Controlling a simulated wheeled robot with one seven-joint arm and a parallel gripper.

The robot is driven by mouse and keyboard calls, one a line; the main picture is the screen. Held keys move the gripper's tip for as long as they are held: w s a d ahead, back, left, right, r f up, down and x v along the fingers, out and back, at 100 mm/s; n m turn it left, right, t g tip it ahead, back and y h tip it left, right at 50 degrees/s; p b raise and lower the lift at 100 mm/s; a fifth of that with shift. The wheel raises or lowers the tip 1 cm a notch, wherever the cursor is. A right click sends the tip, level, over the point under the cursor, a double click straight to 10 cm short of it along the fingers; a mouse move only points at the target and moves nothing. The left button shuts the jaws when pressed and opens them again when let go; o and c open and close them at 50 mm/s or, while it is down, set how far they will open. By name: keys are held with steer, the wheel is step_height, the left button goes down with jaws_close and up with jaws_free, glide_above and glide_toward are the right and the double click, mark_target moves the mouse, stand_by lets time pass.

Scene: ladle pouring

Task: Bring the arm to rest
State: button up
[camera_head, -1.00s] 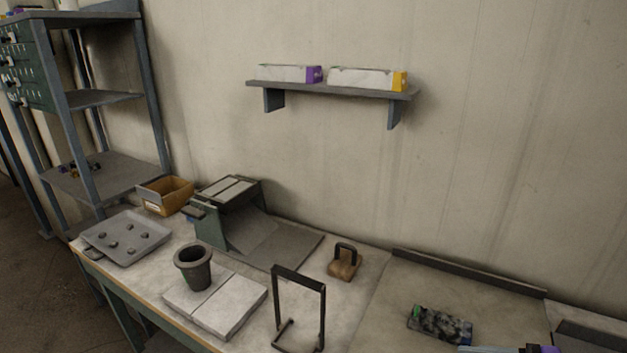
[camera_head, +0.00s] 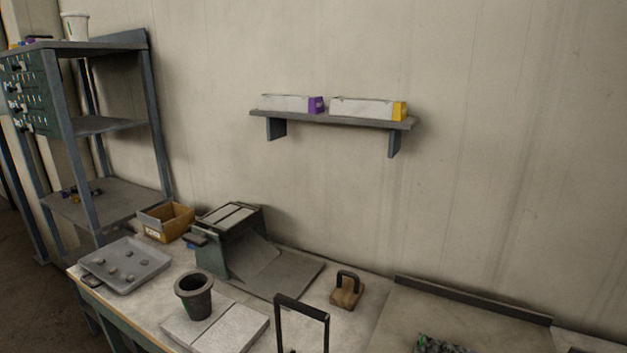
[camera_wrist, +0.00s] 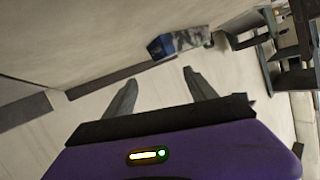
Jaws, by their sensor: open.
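My gripper (camera_wrist: 160,95) shows in the wrist view with its two grey fingers spread apart and nothing between them. In the head view my gripper is out of the picture. The dark crucible-like cup (camera_head: 195,294) stands upright on pale slabs (camera_head: 228,330) on the bench. No ladle can be made out for certain.
A black upright frame (camera_head: 302,308) stands at the bench front. A wooden block with a handle (camera_head: 347,289), a green machine (camera_head: 232,240), a grey tray with several lumps (camera_head: 126,265) and an orange bin (camera_head: 166,221) share the bench. A wall shelf (camera_head: 335,119) holds boxes.

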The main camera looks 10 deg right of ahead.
steer(key=s+f+m+h, duration=0.1)
steer(key=s+m+h, duration=0.1)
steer(key=s+f+h, duration=0.1)
steer(key=s, duration=0.1)
steer(key=shift+a+f+m, duration=0.3)
steer(key=shift+a+m, duration=0.05)
steer(key=shift+m, duration=0.05)
steer(key=s+a+h, duration=0.1)
steer(key=s, duration=0.1)
steer(key=s+a+m+h, duration=0.1)
steer(key=s, duration=0.1)
steer(key=s+a+t+h, duration=0.1)
steer(key=s, duration=0.2)
steer(key=s+a+r+n+y, duration=0.1)
steer(key=s+a+n+y, duration=0.1)
steer(key=s+a, duration=0.5)
steer(key=s+a+r+n+y, duration=0.1)
steer(key=s+a+n+y, duration=0.1)
steer(key=s+a, duration=0.6)
steer(key=s, duration=0.7)
steer(key=shift+s+n+g, duration=0.3)
steer(key=shift+s+n, duration=0.05)
steer(key=shift+n, duration=0.05)
